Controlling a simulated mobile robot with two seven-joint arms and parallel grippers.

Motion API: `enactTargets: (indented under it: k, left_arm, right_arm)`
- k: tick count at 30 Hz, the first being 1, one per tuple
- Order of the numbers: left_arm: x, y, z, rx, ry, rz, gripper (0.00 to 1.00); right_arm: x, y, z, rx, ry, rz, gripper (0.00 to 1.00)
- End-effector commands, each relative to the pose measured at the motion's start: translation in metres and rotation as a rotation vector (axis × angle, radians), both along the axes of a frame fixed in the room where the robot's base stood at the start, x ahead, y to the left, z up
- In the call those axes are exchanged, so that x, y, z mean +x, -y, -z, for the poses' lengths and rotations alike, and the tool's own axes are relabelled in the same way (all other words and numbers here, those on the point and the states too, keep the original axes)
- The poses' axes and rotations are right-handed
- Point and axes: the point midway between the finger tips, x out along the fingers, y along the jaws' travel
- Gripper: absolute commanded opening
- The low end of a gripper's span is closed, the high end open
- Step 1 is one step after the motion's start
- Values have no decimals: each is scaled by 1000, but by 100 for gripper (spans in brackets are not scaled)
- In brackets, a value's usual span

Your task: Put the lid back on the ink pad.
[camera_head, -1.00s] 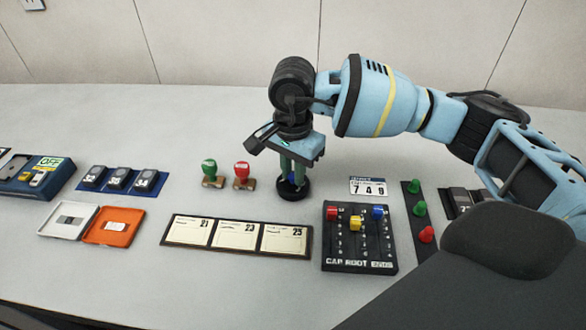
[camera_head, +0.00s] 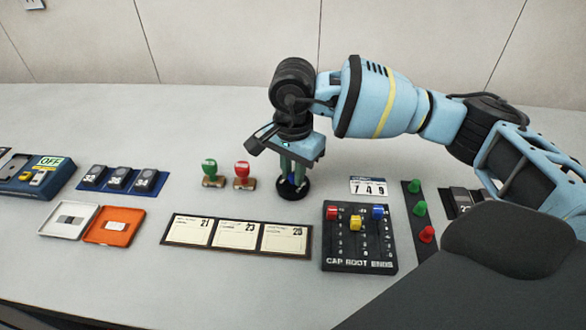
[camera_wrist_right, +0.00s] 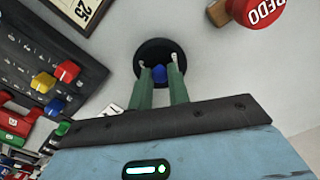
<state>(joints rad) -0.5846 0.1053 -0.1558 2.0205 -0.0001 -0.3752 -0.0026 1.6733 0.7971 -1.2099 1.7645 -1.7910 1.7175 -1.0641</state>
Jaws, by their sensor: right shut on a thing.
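My right gripper (camera_head: 294,178) points down at the table in the head view, with green fingers. In the right wrist view (camera_wrist_right: 160,72) its fingertips are shut on a small blue knob (camera_wrist_right: 158,73). The knob stands over the middle of a black round disc (camera_wrist_right: 150,54), which also shows under the fingers in the head view (camera_head: 293,193). I cannot tell whether this disc is the lid or the pad. An open white shallow case (camera_head: 57,226) lies at the left beside an orange one (camera_head: 104,239) with a white label. My left gripper is not in view.
A green stamp (camera_head: 209,168) and a red stamp (camera_head: 242,169) stand just left of the disc. A card holder (camera_head: 166,233) and a black slider board (camera_head: 357,250) lie in front. A number card (camera_head: 368,185) is to the right. Table behind the stamps is clear.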

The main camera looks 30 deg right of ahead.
Motion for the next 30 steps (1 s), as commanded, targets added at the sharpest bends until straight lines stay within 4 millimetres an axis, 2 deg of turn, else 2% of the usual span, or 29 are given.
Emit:
enactTargets:
  k: [25,26,30]
  left_arm:
    - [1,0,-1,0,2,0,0]
    - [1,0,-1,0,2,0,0]
    - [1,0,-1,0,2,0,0]
  right_arm:
    - [0,0,1,0,0,0,0]
    - [0,0,1,0,0,0,19]
    - [0,0,1,0,0,0,38]
